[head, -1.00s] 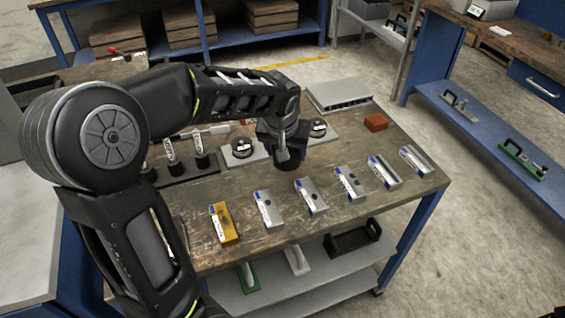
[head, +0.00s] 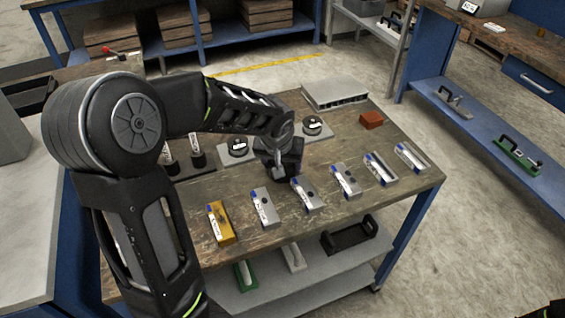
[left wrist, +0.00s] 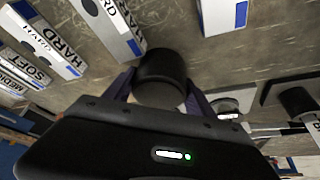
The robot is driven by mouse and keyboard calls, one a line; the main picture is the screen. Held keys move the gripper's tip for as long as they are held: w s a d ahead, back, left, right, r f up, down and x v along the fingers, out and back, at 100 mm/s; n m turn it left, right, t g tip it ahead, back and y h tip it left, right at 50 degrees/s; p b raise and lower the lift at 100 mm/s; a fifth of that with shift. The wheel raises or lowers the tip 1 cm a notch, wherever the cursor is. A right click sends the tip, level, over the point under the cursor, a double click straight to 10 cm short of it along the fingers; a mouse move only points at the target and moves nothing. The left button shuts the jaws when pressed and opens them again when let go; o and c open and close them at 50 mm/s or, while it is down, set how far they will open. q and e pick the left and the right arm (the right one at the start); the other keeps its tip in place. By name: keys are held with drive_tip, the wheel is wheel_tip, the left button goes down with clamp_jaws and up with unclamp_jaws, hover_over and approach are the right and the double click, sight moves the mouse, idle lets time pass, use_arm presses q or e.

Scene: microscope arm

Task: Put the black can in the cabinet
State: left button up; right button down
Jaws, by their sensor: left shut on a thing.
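The black can (left wrist: 160,66) is a dark cylinder above the worn wooden tabletop in the left wrist view. My left gripper (left wrist: 160,92) is shut on it, with one finger on each side. In the head view my left gripper (head: 283,172) is over the middle of the table, behind the row of boxes. The can is hard to separate from the dark gripper there. I see no clear cabinet in these views. My right gripper is not in view.
Silver boxes (head: 308,195) and a yellow box (head: 221,223) line the table's front. Black round weights (head: 312,125), a red-brown block (head: 371,120) and a grey ribbed plate (head: 335,95) are behind. A blue bench with a drawer (head: 538,85) stands right.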

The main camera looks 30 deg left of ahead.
use_arm(q)
drive_tip(key=o, duration=1.7)
drive_tip(key=shift+f, duration=0.1)
drive_tip(key=shift+c, duration=0.2)
drive_tip(key=shift+r, duration=0.4)
drive_tip(key=v, duration=1.1)
drive_tip(key=shift+s+r, duration=0.2)
drive_tip(key=shift+d, duration=0.1)
